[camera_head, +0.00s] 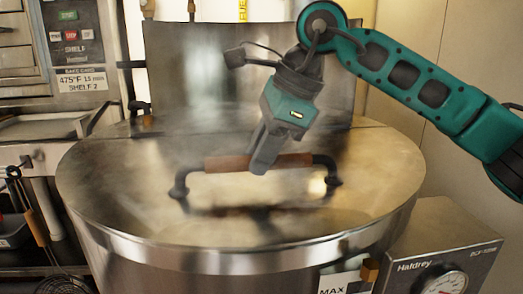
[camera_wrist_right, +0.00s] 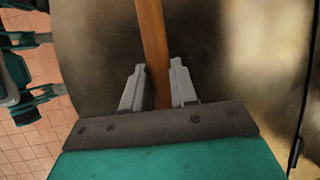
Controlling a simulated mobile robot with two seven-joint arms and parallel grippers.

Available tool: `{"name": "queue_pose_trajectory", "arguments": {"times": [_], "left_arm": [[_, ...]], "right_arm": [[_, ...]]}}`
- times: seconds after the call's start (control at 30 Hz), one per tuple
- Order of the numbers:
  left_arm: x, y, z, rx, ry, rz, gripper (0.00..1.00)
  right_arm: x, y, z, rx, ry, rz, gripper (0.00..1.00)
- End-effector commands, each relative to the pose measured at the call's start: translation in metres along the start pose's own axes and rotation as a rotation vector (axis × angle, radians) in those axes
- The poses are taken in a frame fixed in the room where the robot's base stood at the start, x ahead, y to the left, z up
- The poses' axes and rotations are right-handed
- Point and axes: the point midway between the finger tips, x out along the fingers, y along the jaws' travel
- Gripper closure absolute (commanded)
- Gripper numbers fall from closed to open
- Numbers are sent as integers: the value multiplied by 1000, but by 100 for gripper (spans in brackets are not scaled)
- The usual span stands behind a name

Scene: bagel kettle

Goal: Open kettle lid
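The kettle lid (camera_head: 120,188) is a broad, round, shiny metal cover. It lies flat on the big steel kettle (camera_head: 200,265), with no gap visible along its front rim. Its handle is a brown wooden bar (camera_head: 229,163) on two dark brackets. My right gripper (camera_head: 262,165) comes down from above onto the middle of the bar. In the right wrist view its fingers (camera_wrist_right: 158,85) are on either side of the wooden bar (camera_wrist_right: 151,35), close against it, and appear shut on it. My left gripper is not in the head view.
A control box with a dial (camera_head: 447,283) stands at the kettle's right. A steel panel (camera_head: 190,70) rises behind the lid. A whisk (camera_head: 65,284) and other utensils hang at left, below an oven unit (camera_head: 75,60). Haze hangs over the lid.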

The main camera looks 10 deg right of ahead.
Motion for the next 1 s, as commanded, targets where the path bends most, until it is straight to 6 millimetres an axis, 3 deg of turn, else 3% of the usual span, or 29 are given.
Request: {"name": "queue_pose_trajectory", "arguments": {"times": [0.27,0.67,1.0], "left_arm": [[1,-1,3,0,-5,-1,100],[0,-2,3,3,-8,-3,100],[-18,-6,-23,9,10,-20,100]], "right_arm": [[0,0,0,0,0,1,100],[-2,0,0,1,0,3,100],[-25,-11,10,28,0,59,100]]}}
